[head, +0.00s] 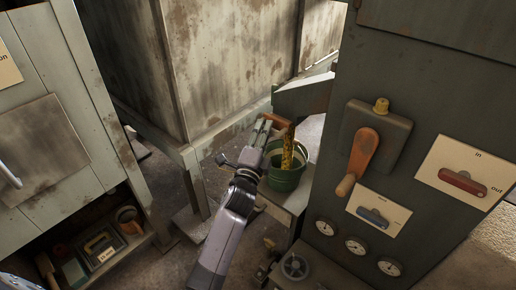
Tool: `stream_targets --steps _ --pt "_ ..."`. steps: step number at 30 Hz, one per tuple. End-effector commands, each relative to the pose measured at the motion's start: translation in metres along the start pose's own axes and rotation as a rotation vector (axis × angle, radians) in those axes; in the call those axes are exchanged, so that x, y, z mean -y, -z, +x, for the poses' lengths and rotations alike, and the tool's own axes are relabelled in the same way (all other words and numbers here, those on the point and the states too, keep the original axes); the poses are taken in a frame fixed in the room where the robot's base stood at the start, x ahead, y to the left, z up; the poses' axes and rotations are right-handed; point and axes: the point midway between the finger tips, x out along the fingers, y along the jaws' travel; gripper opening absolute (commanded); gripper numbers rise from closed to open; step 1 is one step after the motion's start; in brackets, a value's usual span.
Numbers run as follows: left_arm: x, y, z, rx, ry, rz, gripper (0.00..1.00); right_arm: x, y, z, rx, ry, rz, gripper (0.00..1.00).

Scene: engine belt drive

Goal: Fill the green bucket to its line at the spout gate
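The green bucket (285,181) stands upright on a small stand below the grey spout (306,97). A mottled yellow stream (288,148) runs from the spout's mouth down into the bucket. The bucket's line and the level inside are too small or hidden to make out. My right gripper is not in view.
A dark green cabinet on the right carries an orange-handled lever (359,160), a red in/out switch (463,183) and several gauges (357,246). A large worn bin (225,60) stands behind. A low shelf at left holds a small box (103,245) and other items.

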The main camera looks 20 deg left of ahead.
Motion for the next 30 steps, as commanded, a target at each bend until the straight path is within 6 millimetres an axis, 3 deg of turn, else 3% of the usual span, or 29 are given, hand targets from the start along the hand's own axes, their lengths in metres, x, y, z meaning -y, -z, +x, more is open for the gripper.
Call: stream_targets --steps 9,15,26,30 --pt "-0.002 0.000 -0.069 0.001 -0.004 -0.001 0.33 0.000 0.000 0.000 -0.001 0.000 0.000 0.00" --pt "-0.001 0.000 -0.096 0.001 -0.002 -0.001 0.33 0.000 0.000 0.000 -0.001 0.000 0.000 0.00" --pt "0.000 0.000 -0.103 0.001 -0.001 0.000 0.33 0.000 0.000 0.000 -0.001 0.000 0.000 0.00" --pt "0.002 0.001 -0.101 -0.001 -0.006 -0.008 0.26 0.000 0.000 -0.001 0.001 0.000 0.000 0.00"
